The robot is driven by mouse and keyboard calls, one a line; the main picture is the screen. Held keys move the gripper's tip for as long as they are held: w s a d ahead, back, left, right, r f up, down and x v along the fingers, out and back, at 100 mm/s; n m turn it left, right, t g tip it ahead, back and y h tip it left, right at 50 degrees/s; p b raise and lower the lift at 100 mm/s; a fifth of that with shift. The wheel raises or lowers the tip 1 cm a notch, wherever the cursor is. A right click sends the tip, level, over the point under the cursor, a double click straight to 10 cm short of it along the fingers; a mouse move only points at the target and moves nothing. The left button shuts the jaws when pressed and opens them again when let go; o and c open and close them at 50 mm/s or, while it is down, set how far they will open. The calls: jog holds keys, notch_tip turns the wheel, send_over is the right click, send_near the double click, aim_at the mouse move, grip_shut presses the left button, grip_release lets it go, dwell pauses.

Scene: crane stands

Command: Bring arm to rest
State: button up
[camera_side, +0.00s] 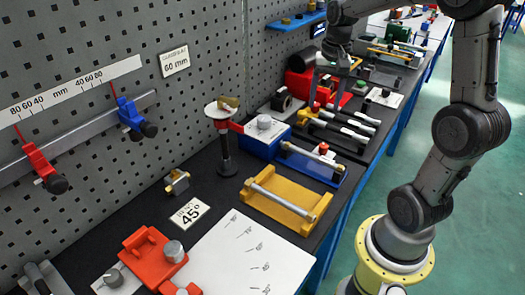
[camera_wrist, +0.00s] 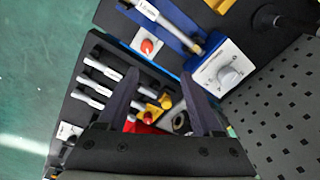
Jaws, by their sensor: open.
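My gripper (camera_side: 334,64) hangs from my arm at the top of the side view, over the far part of the dark bench. In the wrist view my gripper (camera_wrist: 160,75) shows two dark fingers spread wide apart, with nothing held between them. Between and beyond the fingers lie the black tool tray (camera_wrist: 112,52) and a small yellow part (camera_wrist: 165,101). Whether the fingertips touch anything below is hard to tell in the side view.
A blue block with a grey knob (camera_side: 264,123), a blue stand with a rod (camera_side: 312,162) and a yellow stand with a rod (camera_side: 285,204) are on the bench. A round-topped black post (camera_side: 226,150) rises nearby. A grey pegboard (camera_side: 200,90) walls the left. Green floor lies right.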

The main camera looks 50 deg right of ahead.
jog(key=s+a+r+n+t, duration=0.25)
jog(key=a+r, duration=0.25)
jog(key=a, duration=0.4)
jog(key=s+a+f+n+t, duration=0.1)
jog(key=s+a+n+t, duration=0.1)
jog(key=s+a+n, duration=0.7)
jog(key=shift+s+a+f, duration=0.15)
jog(key=shift+s+f, duration=0.25)
jog(key=shift+s, duration=0.45)
